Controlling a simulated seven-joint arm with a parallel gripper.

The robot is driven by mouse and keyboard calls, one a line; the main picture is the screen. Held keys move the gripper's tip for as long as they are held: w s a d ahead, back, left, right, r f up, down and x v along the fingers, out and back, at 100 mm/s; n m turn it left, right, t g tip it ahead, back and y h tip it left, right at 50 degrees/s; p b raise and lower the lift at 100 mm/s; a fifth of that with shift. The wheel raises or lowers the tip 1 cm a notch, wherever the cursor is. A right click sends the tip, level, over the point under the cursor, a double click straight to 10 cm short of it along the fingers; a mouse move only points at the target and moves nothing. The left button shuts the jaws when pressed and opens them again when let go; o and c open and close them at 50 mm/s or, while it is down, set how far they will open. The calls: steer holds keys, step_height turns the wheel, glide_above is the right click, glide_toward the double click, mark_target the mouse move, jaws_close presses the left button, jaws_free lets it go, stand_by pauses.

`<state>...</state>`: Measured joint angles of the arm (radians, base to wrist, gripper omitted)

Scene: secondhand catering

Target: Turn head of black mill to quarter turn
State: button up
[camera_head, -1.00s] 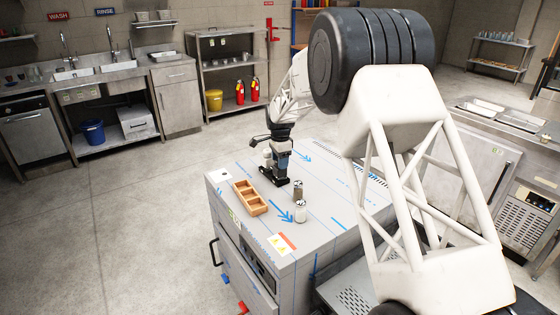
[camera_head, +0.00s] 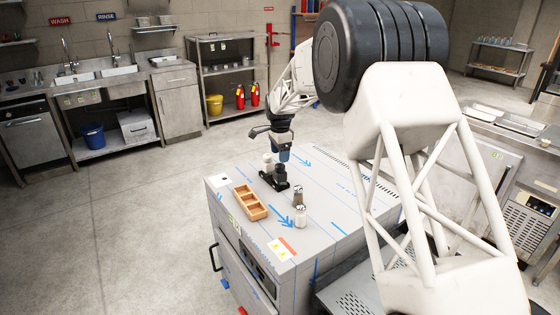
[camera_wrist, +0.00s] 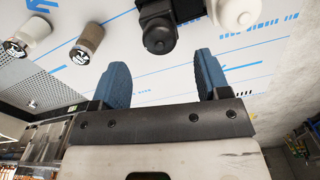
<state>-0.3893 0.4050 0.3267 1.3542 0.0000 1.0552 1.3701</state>
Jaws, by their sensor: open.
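The black mill (camera_head: 279,173) stands upright in a dark base on the steel top of the cabinet. In the wrist view its round black head (camera_wrist: 159,35) shows just beyond the fingertips. My gripper (camera_head: 284,156) is above the mill, pointing down. In the wrist view my gripper (camera_wrist: 162,70) has its two blue fingers wide apart, with nothing between them. The fingers do not touch the mill head. A white mill (camera_head: 267,159) stands beside the black one, and it also shows in the wrist view (camera_wrist: 240,12). No mark showing the head's angle is readable.
A wooden tray with compartments (camera_head: 247,212) lies left of the mills. Two shakers with metal tops, one brownish (camera_head: 298,194) and one white (camera_head: 301,218), stand in front. The cabinet top (camera_head: 330,200) is clear to the right.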

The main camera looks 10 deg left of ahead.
mark_target(280, 165)
steer(key=shift+r, duration=1.2)
steer(key=n, duration=1.3)
steer(key=shift+n, duration=0.3)
steer(key=n, duration=0.4)
steer(key=shift+s, duration=0.1)
steer(key=shift+f, duration=0.1)
steer(key=shift+f, duration=3.8)
